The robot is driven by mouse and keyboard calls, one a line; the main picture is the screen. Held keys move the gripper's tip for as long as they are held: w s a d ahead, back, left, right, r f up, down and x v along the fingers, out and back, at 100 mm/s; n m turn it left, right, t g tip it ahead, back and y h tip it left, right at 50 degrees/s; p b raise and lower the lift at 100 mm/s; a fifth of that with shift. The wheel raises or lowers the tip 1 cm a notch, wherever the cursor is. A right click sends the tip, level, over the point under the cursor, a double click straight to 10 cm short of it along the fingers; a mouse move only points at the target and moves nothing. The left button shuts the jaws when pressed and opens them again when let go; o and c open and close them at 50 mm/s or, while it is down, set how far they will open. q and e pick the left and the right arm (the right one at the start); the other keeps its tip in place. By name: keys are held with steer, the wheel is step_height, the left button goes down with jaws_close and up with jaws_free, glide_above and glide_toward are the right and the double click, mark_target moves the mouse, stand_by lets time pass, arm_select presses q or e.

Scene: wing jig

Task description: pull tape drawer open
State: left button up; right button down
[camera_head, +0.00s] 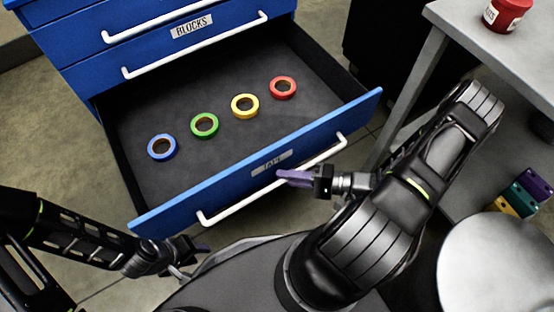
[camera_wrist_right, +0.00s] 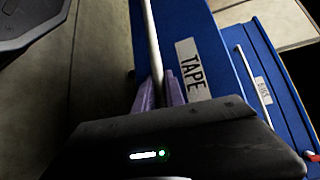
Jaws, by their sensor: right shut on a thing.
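The blue tape drawer (camera_head: 260,165) stands far open in the head view, with its dark inside showing. Its front carries a TAPE label, which also shows in the right wrist view (camera_wrist_right: 193,69). My right gripper (camera_head: 288,178) is shut on the drawer's white bar handle (camera_head: 222,212), near the handle's middle. In the right wrist view the handle (camera_wrist_right: 152,45) runs between the purple fingers. Blue (camera_head: 162,147), green (camera_head: 205,125), yellow (camera_head: 245,106) and red (camera_head: 283,88) tape rolls lie in the drawer. My left gripper (camera_head: 194,258) is low, in front of the drawer's left end; its jaws are unclear.
Above is the BLOCKS drawer (camera_head: 215,36), closed, in the same blue cabinet. A grey table (camera_head: 470,32) with a red container (camera_head: 507,14) stands at the right. Purple, teal and yellow blocks (camera_head: 525,193) show at the right edge. The drawer front is close to my base.

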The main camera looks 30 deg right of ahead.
steer(key=shift+s+d, duration=0.15)
steer(key=shift+s, duration=1.1)
steer(key=c, duration=1.4)
jaws_free()
steer(key=p+v, duration=0.1)
steer(key=v, duration=0.6)
steer(key=shift+s+d, duration=0.25)
steer(key=shift+d, duration=0.05)
steer(key=shift+r, duration=0.1)
